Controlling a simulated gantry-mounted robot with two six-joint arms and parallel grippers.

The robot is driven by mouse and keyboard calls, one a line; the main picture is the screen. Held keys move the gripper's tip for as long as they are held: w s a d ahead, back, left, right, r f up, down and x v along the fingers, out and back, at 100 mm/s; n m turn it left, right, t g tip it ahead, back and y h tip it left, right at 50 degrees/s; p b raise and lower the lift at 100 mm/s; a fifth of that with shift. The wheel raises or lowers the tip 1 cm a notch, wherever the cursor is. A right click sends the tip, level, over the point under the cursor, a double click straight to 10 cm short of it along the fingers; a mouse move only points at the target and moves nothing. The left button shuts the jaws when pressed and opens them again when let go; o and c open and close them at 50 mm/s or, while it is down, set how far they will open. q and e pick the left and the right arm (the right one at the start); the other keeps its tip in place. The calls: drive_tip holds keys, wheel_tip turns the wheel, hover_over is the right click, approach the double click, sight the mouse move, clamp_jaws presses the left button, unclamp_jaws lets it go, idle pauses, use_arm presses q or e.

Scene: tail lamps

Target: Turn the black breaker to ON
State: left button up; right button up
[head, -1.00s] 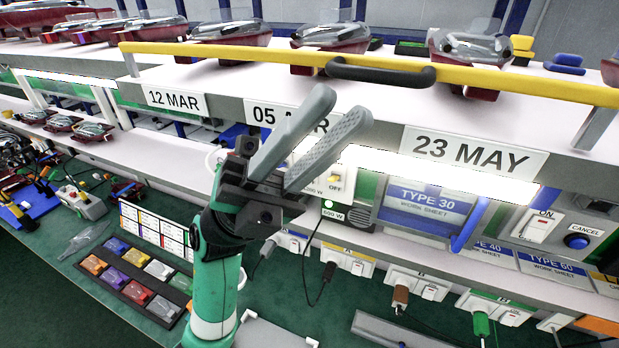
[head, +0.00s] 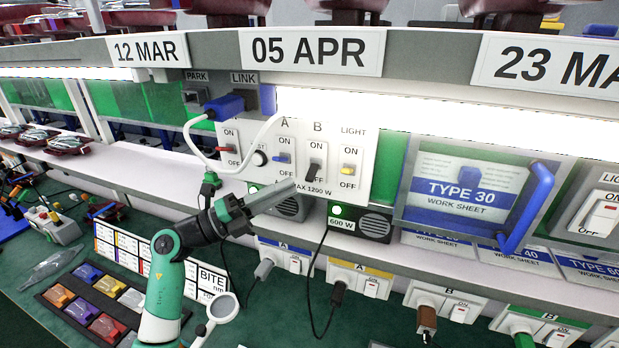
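The black breaker (head: 315,171) is on the white switch panel (head: 375,150) under the letter B, with ON printed above it and OFF below it. Its lever appears to sit toward the lower, OFF side. My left gripper (head: 293,186) is in front of and just below the panel, its fingers pointing right, close to the lower edge near the black breaker. The fingers overlap in this view, so I cannot tell whether they are open or shut. Nothing is visibly held. My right gripper is not in view.
A blue switch (head: 282,158) is left of the black one, a yellow switch (head: 348,169) right, and a red switch (head: 227,149) further left. A blue plug (head: 225,107) with a white cable is above left. A blue handle (head: 525,205) stands to the right.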

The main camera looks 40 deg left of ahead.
sight(309, 176)
use_arm(q)
drive_tip(key=x, duration=0.6)
drive_tip(key=shift+w+r, duration=0.1)
clamp_jaws()
